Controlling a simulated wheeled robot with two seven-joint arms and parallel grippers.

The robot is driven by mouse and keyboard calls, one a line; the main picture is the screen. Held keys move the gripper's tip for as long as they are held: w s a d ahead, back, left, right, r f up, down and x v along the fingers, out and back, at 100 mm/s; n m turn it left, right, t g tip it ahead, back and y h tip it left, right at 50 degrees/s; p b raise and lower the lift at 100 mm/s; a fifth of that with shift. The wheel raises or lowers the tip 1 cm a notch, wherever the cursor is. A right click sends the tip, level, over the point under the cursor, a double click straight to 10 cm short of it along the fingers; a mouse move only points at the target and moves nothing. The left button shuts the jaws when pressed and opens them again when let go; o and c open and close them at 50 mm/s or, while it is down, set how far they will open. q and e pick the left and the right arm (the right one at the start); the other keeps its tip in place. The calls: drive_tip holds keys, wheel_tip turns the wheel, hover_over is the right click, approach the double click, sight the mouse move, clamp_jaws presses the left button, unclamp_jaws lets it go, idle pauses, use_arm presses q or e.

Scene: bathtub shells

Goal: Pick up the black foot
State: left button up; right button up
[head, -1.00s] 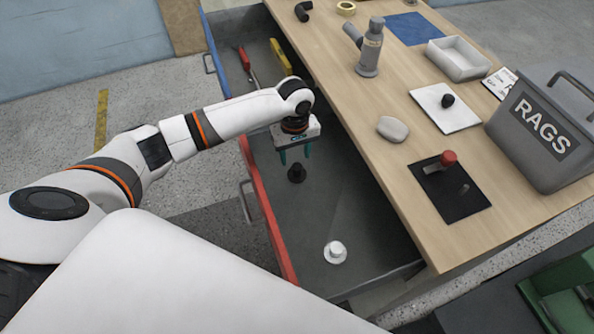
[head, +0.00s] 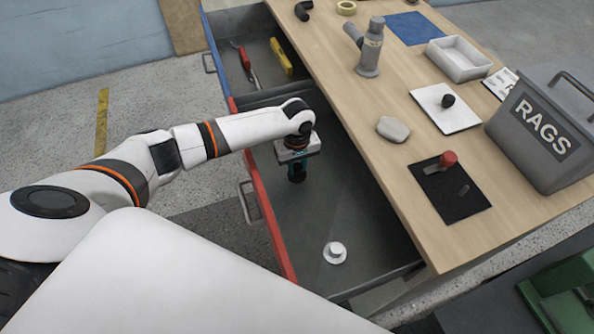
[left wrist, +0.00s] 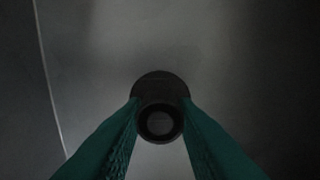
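The black foot (head: 297,178) is in the open drawer below the workbench top, mostly hidden under my left gripper (head: 297,166) in the head view. In the left wrist view the black foot (left wrist: 160,122) shows end-on, with a round hollow top and a wider base behind it. The teal fingers of my left gripper (left wrist: 160,105) press against both sides of its narrow part, so the gripper looks shut on it. The foot seems to be at the drawer floor; I cannot tell any gap. My right gripper is not in view.
A white foot (head: 335,252) stands in the drawer nearer the front. The red drawer edge (head: 268,220) and the wooden bench top (head: 370,140) flank my arm. Pliers (head: 246,68) and a yellow tool (head: 281,58) lie in the farther drawer section.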

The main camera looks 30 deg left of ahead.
use_arm(q)
drive_tip(key=c, duration=0.4)
